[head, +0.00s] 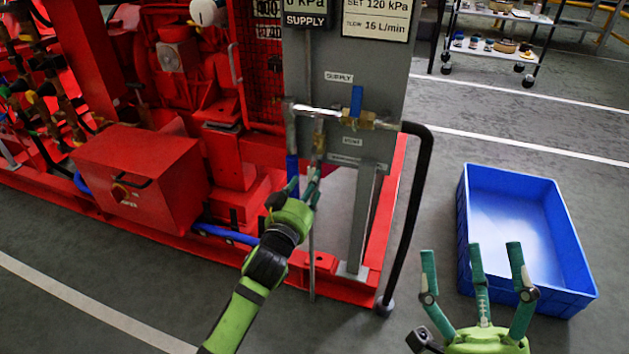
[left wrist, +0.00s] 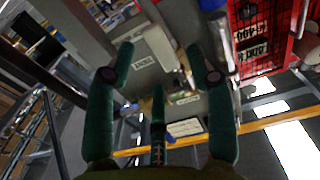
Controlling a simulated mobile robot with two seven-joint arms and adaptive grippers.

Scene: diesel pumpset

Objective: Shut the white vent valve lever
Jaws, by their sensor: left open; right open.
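My left gripper (head: 305,188) is open below the brass vent valve (head: 319,138), which sits on a short vertical branch of the panel pipework. I cannot clearly make out the white lever in the head view; a bright white strip (head: 318,109) runs along the horizontal pipe above. In the left wrist view, my left gripper's spread fingers (left wrist: 165,85) frame a pale bar (left wrist: 160,47), perhaps the white lever, beside brass fittings. No contact is visible. My right gripper (head: 480,275) is open and empty at the lower right.
A blue lever (head: 356,100) stands upright on the supply valve (head: 358,118). The grey panel (head: 385,70) stands on the red pumpset frame. A black hose (head: 415,200) hangs at its right. A blue crate (head: 525,235) lies on the floor beyond my right gripper.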

